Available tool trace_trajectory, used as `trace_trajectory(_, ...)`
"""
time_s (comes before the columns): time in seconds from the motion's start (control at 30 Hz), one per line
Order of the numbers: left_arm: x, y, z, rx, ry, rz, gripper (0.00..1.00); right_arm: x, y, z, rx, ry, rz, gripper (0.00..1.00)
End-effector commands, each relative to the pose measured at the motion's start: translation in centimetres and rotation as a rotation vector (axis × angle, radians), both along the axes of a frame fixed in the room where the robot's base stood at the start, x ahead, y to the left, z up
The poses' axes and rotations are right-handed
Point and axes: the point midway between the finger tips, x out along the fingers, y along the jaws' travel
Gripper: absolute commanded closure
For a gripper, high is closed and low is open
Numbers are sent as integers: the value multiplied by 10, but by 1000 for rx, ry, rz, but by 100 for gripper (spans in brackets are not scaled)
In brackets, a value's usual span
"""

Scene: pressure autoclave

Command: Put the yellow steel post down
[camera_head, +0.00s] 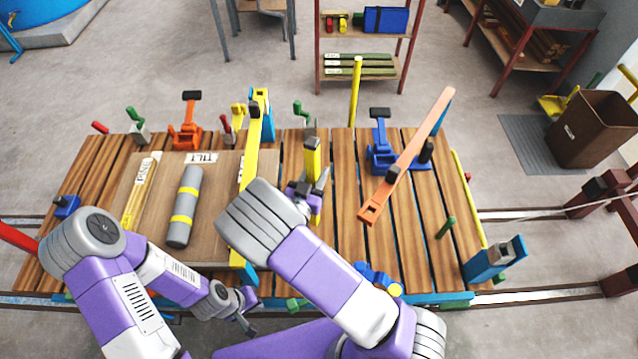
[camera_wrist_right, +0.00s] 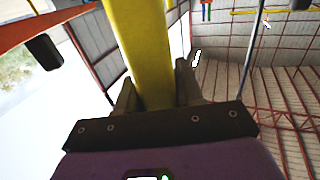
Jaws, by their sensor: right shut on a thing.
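The yellow steel post (camera_head: 313,157) is held in my right gripper (camera_head: 308,192) above the middle of the slatted deck. In the right wrist view the post (camera_wrist_right: 140,50) runs between the two fingers (camera_wrist_right: 158,92) and out of the top of the picture. In the head view it looks roughly upright, with a dark top end. Its lower end is partly hidden by the gripper, so I cannot tell whether it touches the deck. My left gripper (camera_head: 243,308) is empty at the near edge of the deck, with its fingers apart.
The wooden deck (camera_head: 345,230) has blue clamps (camera_head: 385,158), an orange clamp (camera_head: 187,135) and a slanting orange bar (camera_head: 410,155). A board at left carries a grey cylinder (camera_head: 184,205) with yellow bands. Another yellow post (camera_head: 356,92) stands at the far edge.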

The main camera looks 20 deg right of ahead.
Motion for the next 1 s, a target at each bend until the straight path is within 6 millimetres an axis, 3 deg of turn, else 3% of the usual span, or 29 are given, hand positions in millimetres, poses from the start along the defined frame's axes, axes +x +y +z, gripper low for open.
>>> trace_trajectory(0.37, 0, 0, -8, 0, 0, 0, 100, 0, 0, -40, 0, -2, -1, 100)
trace_trajectory(0.73, 0, 0, -12, 0, 0, 0, 100, 0, 0, -44, 1, -3, 0, 100)
trace_trajectory(0.77, 0, 0, -12, 0, 0, 0, 100, 0, 0, -45, 2, -1, 0, 62)
trace_trajectory(0.9, 0, 0, -11, 0, 0, 0, 100, 0, 0, -43, 2, -1, 0, 41)
trace_trajectory(1.0, 0, 0, -11, 0, 0, 0, 100, 0, 0, -43, 2, -1, 0, 38)
